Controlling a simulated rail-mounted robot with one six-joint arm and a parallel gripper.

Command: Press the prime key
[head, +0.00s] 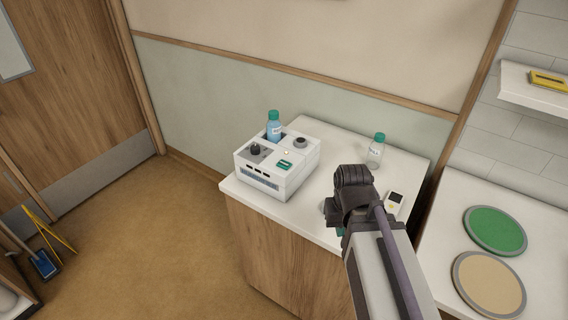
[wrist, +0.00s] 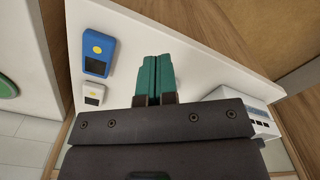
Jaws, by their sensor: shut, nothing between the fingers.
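A white machine (head: 263,187) stands on the white bedside cabinet in the head view. Its top carries a dark knob (head: 255,149), a small green panel or key (head: 285,164) and a round dark-topped part (head: 300,142). I cannot read which is the prime key. Part of the machine shows at the right of the wrist view (wrist: 262,128), behind my gripper body. My gripper (wrist: 158,58) has teal fingers, shut and empty over the white top. In the head view the arm mostly hides the fingers, to the right of the machine and apart from it.
A teal-capped bottle (head: 274,128) stands in the machine's back; another (head: 376,150) stands on the cabinet top (head: 318,222). A white handset (head: 394,202) lies near my arm; a blue one (wrist: 97,48) shows in the wrist view. Green (head: 495,230) and tan (head: 488,284) discs lie right.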

